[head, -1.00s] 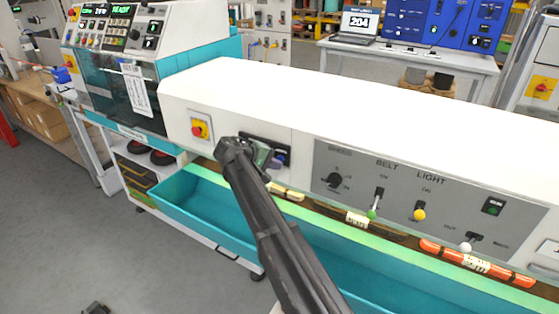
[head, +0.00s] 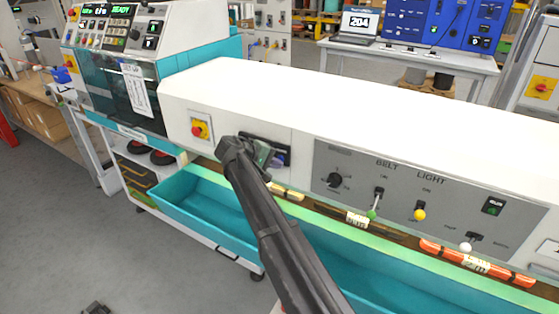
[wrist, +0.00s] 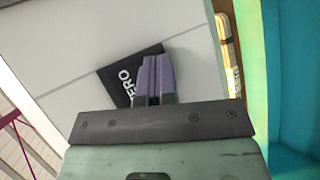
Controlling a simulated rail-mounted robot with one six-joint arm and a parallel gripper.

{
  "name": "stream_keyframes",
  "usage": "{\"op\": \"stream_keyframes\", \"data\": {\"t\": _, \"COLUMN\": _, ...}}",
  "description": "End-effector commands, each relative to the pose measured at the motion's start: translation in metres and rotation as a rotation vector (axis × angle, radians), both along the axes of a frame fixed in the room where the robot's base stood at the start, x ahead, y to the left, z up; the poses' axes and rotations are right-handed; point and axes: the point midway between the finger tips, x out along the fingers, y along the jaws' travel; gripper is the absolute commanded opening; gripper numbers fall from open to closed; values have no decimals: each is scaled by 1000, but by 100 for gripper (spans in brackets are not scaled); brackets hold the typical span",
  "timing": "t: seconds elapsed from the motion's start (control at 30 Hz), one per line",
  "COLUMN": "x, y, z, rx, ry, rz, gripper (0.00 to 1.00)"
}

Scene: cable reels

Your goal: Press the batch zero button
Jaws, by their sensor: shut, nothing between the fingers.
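A black panel (wrist: 116,84) with white lettering ending in "ERO" is set in the white machine front in the wrist view. It also shows as a dark plate (head: 252,137) in the head view. My gripper (wrist: 153,66) is shut and empty, its purple fingertips together over the panel. In the head view my gripper (head: 278,159) is at the plate, partly hidden behind my arm. The button itself is hidden behind the fingers. I cannot tell whether the fingertips touch it.
A red and yellow switch (head: 198,130) is left of the plate. A grey panel (head: 345,205) with a knob and levers is to the right. A teal trough (head: 200,201) runs below. A control console (head: 113,28) stands at the far left.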

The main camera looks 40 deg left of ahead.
Motion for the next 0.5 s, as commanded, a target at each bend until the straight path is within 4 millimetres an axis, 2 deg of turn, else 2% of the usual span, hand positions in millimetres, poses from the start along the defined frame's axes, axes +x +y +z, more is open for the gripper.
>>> {"op": "stream_keyframes", "data": {"t": 0.23, "x": -14, "y": -1, "z": 0, "rx": 1, "ry": 0, "rz": 1, "gripper": 0}}
{"op": "stream_keyframes", "data": {"t": 0.5, "x": -14, "y": -1, "z": 0, "rx": 0, "ry": 0, "rz": 0, "gripper": 0}}
